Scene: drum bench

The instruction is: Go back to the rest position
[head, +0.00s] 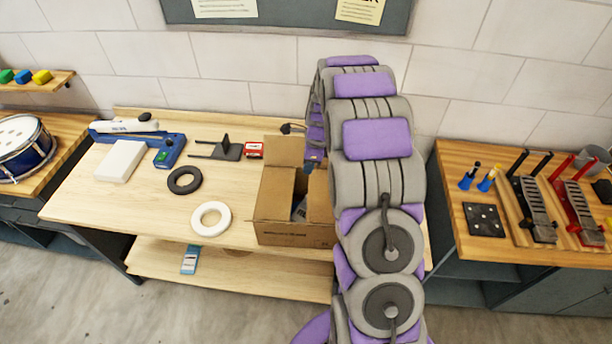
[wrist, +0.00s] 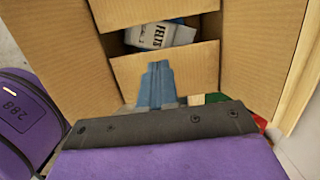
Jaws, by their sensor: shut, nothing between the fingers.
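My purple and grey arm arches over the right part of the middle bench in the head view. My gripper (wrist: 156,72) shows in the wrist view as blue fingers set close together, shut and empty. It points at an open cardboard box (wrist: 60,25), over a flap on the near side. The box also stands on the bench in the head view (head: 285,222), with its flaps up. A white and blue packet marked FELT (wrist: 160,34) lies inside the box, apart from the fingers. In the head view the gripper is mostly hidden behind my arm.
On the bench, left of the box, are a white ring (head: 223,218), a black ring (head: 185,169), a black fork-like part (head: 222,150), a red box (head: 254,150) and a blue device (head: 168,150). Side benches hold a drum (head: 22,140) and pedals (head: 537,215).

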